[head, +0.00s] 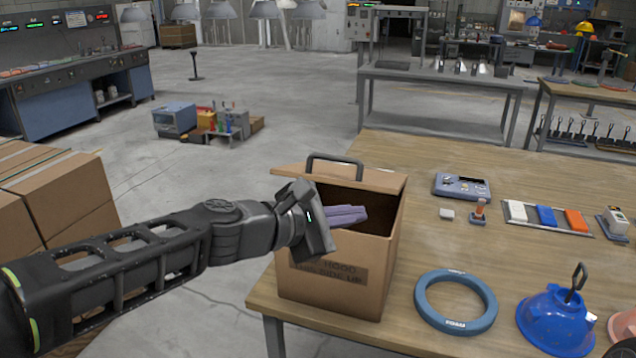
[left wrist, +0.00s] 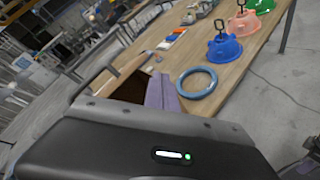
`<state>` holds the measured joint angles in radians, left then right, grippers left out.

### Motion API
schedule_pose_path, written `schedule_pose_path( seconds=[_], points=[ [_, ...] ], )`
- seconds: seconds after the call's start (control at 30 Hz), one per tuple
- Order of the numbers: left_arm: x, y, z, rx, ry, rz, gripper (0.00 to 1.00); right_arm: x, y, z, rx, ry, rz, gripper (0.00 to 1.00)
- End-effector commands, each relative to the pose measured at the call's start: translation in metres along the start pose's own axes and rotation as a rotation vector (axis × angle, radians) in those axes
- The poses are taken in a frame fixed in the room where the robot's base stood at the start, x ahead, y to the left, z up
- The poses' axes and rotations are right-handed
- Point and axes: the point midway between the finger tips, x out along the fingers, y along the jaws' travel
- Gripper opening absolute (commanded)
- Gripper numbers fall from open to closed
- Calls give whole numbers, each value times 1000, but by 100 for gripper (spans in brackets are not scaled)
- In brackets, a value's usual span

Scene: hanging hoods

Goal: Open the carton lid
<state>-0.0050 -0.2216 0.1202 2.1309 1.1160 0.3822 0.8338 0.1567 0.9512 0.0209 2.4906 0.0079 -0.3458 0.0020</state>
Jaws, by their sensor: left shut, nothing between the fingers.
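The brown carton (head: 340,290) stands at the near left edge of the wooden table, with dark print on its front. Its lid (head: 385,180) is raised off the opening at the back, with a black handle (head: 335,160) on it. The dark inside shows below the lid. My left gripper (head: 364,214) is shut and empty, its purple fingers over the carton's opening, under the raised lid. Whether the fingers touch the lid cannot be told. In the left wrist view the purple fingers (left wrist: 162,92) reach beside the dark opening. My right gripper is not visible.
A blue ring (head: 455,302) lies right of the carton, with a blue hood (head: 555,318) beyond it. A grey device (head: 461,186) and a tray of coloured blocks (head: 546,217) lie farther back.

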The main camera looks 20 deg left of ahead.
Motion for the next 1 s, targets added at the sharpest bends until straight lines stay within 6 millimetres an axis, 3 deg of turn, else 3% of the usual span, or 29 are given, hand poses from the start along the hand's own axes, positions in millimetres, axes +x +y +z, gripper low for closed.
schedule_pose_path(
  seconds=[0.1, 0.23, 0.4, 1.0],
  points=[
    [-8, 25, -19, -235, 88, 178, 0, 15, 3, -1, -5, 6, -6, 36],
    [-26, 63, -34, -531, 121, 392, 0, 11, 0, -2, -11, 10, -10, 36],
    [-41, 88, -50, -780, 94, 549, 0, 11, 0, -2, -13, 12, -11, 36],
    [-33, 93, -55, -847, 79, 563, 0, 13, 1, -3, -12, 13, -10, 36]
  ],
)
